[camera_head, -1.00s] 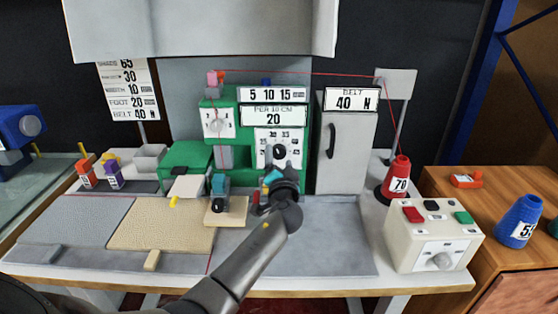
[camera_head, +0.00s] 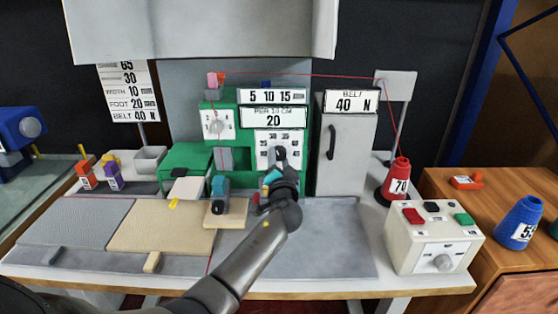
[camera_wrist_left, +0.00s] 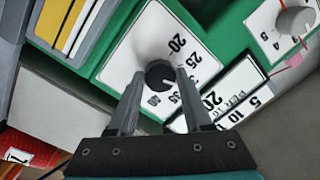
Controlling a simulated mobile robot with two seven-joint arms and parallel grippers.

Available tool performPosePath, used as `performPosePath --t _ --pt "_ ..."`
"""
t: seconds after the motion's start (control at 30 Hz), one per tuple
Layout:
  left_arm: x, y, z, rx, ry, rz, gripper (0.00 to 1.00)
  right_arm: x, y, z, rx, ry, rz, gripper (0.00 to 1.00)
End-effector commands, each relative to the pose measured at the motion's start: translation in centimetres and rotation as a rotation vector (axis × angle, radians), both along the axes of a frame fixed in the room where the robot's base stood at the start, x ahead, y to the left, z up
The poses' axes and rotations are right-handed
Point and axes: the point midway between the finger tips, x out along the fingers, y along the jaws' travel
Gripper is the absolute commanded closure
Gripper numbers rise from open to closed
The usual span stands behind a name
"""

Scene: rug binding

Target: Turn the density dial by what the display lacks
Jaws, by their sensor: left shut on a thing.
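The density dial is a dark round knob (camera_wrist_left: 160,73) on a white face marked 20, 25 and 35 in the left wrist view. In the head view its face (camera_head: 264,150) is on the green machine, under the display (camera_head: 273,118) reading "PER 10 CM" and 20. My left gripper (camera_wrist_left: 160,88) is shut on the knob, one finger on each side. In the head view the left gripper (camera_head: 279,164) reaches the dial from below and hides part of it. The knob's pointer mark cannot be read. My right gripper is not in view.
A "BELT 40 N" sign (camera_head: 350,101) tops a grey cabinet (camera_head: 346,160). A red spool (camera_head: 397,178) marked 70 feeds thread over the machine. A control box (camera_head: 432,236) with a knob stands front right. A card (camera_head: 128,90) hangs at left. The grey bench front (camera_head: 330,240) is clear.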

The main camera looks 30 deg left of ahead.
Motion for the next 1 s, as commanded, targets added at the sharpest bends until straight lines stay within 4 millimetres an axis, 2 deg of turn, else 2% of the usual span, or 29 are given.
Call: performPosePath --t 0.03,0.13,0.57,1.0 --pt "-0.01 0.0 -0.02 0.0 0.001 0.001 0.89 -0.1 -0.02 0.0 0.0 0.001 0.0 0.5" --pt "-0.02 0.01 -0.03 0.0 0.001 0.001 1.0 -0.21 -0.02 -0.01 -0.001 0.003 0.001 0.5" --pt "-0.04 0.03 -0.06 0.058 0.036 0.001 1.0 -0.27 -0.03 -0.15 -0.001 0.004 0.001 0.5" --pt "-0.1 0.1 -0.04 0.362 0.223 0.001 1.0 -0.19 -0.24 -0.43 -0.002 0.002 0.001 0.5"
